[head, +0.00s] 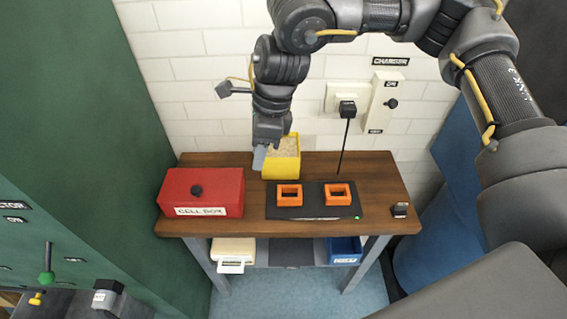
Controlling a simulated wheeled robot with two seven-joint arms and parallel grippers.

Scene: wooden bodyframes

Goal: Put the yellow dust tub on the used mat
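The yellow tub (283,164), filled with pale dust, is upright at the back of the wooden table. My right gripper (263,155) comes down from above at the tub's left side. One grey finger shows against the left wall; the other is hidden, so I cannot tell whether it grips the wall. I cannot tell whether the tub rests on the table or is held just above it. No mat with a readable "used" label shows; a plain dark mat (291,253) lies on the lower shelf. My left gripper is not in view.
A red cell box (202,193) stands left on the table (383,184). A black pad (313,212) with two orange frames and a green light lies in front of the tub. Below are a white tray (234,250) and blue bin (345,250). A cable hangs from the wall plug.

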